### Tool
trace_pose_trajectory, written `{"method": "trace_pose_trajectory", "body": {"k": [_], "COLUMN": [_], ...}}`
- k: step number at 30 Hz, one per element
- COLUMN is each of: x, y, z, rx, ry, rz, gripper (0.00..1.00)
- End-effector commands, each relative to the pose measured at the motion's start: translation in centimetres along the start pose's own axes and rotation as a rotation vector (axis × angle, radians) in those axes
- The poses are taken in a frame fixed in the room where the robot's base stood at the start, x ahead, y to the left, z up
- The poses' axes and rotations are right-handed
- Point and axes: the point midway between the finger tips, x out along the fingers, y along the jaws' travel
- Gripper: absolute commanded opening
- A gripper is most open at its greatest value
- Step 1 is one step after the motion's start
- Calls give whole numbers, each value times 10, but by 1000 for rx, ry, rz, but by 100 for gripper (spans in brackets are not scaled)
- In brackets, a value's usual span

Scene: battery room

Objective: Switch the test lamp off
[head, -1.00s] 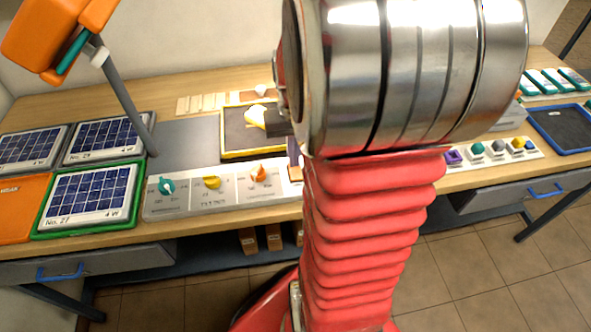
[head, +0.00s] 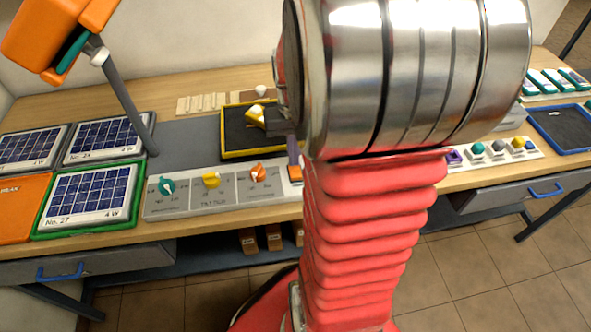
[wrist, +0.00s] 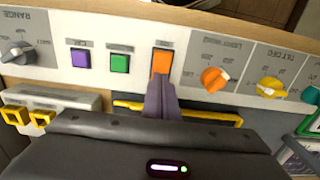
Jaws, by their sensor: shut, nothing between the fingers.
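My gripper (wrist: 160,84) is shut and empty, its purple-grey fingertips together. They stand at the near edge of an orange rocker switch (wrist: 162,62) on the grey control panel. I cannot tell whether they touch it. The switch also shows in the head view (head: 295,173), just below a finger. An orange-headed lamp on a grey post (head: 52,35) stands at the left. Which one is the test lamp is not readable.
The panel has a green button (wrist: 120,63), a purple button (wrist: 81,59), an orange knob (wrist: 214,79) and a yellow knob (wrist: 271,87) near the switch. A grey knob (wrist: 18,52) is farther along. Solar panels (head: 90,194) lie at the left. My arm hides the bench's middle.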

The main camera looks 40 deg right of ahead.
Motion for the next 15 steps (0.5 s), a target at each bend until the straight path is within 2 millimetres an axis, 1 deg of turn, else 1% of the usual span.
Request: {"method": "trace_pose_trajectory", "body": {"k": [15], "x": [-30], "y": [0], "z": [0], "rx": [0], "ry": [1], "rz": [0], "gripper": [0]}}
